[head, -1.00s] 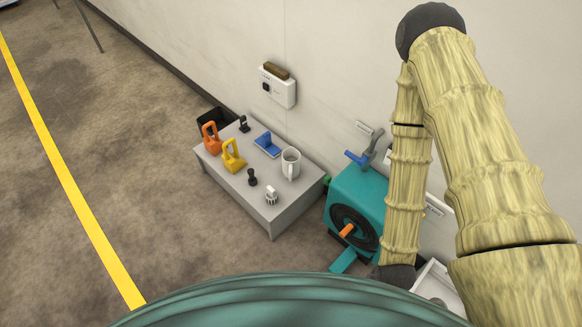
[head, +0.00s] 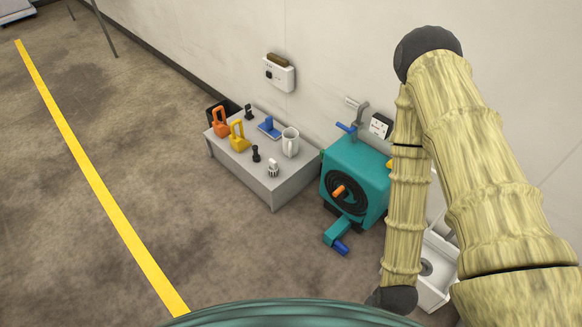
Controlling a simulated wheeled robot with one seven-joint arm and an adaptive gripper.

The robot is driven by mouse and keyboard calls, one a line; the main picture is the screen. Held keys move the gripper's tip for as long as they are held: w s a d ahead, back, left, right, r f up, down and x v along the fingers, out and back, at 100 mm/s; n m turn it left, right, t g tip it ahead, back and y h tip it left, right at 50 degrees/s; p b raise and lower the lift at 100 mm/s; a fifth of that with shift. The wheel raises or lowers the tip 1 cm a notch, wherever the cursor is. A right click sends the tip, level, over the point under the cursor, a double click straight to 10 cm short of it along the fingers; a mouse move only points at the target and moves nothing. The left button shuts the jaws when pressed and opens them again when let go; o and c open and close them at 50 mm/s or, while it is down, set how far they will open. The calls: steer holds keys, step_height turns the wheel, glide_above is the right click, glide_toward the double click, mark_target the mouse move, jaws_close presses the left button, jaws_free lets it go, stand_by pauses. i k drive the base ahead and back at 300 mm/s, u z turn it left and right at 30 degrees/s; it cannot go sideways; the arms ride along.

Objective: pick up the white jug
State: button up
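The white jug (head: 290,143) stands upright near the right end of a low grey table (head: 277,190) against the wall. Its handle shows on the left side. My gripper is not in view; only links of my arm show on the right, well apart from the jug.
The table also holds an orange object (head: 220,124), a yellow one (head: 239,137), a blue one (head: 269,127) and small black and white pieces. A teal machine (head: 357,175) with cranks stands just right of the table. A white basin (head: 435,270) lies behind my arm. Floor left and in front is clear.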

mark_target(290, 136)
steer(key=u, duration=1.45)
steer(key=i, duration=1.75)
steer(key=z, duration=1.15)
steer(key=i, duration=0.25)
steer(key=z, duration=0.15)
